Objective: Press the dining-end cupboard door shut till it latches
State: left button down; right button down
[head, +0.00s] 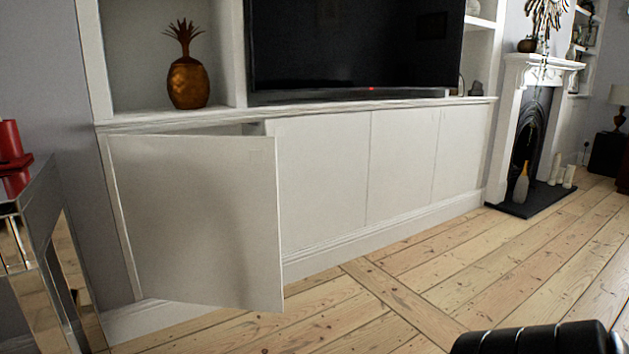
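The white cupboard door (200,220) at the left end of the long low built-in unit stands ajar. It is hinged on its left side, and its free right edge swings out into the room. A dark gap shows above it, between the door and the unit's top; the inside is mostly hidden behind the door. The other white door panels (318,180) to its right lie flush and closed. Neither of my grippers shows in the head view.
A mirrored side table (45,265) with a red candle (10,140) stands close left of the open door. A television (350,45) and a copper pineapple (187,75) sit on the unit's top. A fireplace (530,125) is at the right.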

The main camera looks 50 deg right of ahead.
aim_at(202, 219)
jog(key=k, duration=0.35)
jog(key=z, duration=1.7)
jog(key=i, duration=0.95)
jog(key=u, duration=0.85)
jog(key=i, duration=0.5)
jog(key=u, duration=0.55)
